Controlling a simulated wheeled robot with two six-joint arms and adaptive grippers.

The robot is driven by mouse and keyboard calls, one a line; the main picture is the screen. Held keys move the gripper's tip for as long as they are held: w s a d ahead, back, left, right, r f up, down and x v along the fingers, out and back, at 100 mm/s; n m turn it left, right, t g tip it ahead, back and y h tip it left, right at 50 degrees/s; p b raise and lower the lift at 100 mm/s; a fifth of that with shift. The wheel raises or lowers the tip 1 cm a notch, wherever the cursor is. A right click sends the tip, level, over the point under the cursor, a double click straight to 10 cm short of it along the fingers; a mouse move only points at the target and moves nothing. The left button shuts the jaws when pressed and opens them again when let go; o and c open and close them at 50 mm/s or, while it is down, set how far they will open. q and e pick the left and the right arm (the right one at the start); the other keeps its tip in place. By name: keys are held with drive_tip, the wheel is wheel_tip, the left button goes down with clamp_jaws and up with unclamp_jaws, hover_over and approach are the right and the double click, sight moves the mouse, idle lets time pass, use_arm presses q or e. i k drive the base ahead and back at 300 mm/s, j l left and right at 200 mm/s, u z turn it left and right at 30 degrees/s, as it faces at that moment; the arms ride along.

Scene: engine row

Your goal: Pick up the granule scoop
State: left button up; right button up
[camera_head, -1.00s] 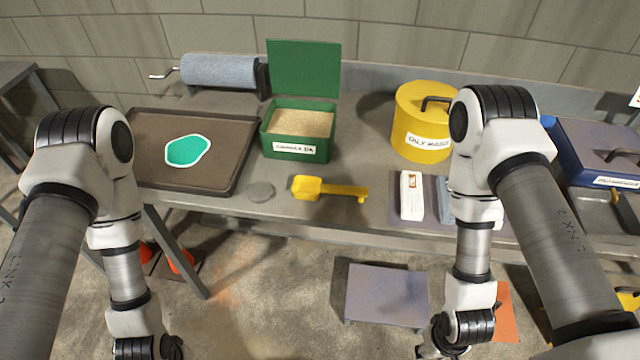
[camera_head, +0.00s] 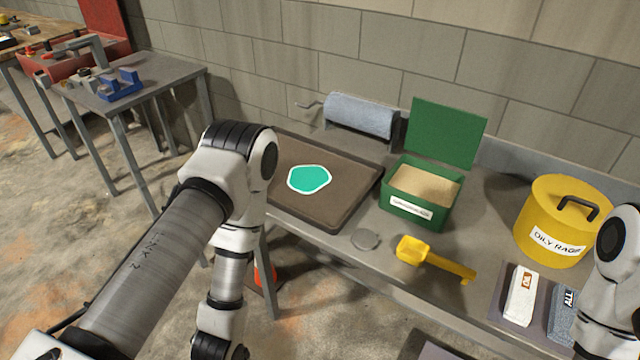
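The yellow granule scoop (camera_head: 436,258) lies on the grey bench near its front edge, its square bowl to the left and its handle running down to the right. Both of my arms hang in front of the bench, the left one left of the scoop and the right one at the right picture edge. Neither gripper shows; the left arm's wrist leaves the picture at the bottom. Nothing touches the scoop.
The open green granule box (camera_head: 418,213) stands behind the scoop. A round grey disc (camera_head: 364,239) lies left of it. A dark tray (camera_head: 345,212) with a green puddle (camera_head: 309,179) is further left. A yellow oily-rags can (camera_head: 562,222) and small packs (camera_head: 521,296) are to the right.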

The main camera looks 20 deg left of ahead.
sight(410, 250)
drive_tip(key=i+j+z, duration=0.1)
drive_tip(key=j, duration=0.25)
drive_tip(key=i+j+z, duration=0.25)
drive_tip(key=i+j, duration=0.15)
drive_tip(key=j, duration=0.3)
drive_tip(key=i+j+z, duration=0.15)
drive_tip(key=j, duration=0.2)
drive_tip(key=i+j+z, duration=0.1)
drive_tip(key=j, duration=0.3)
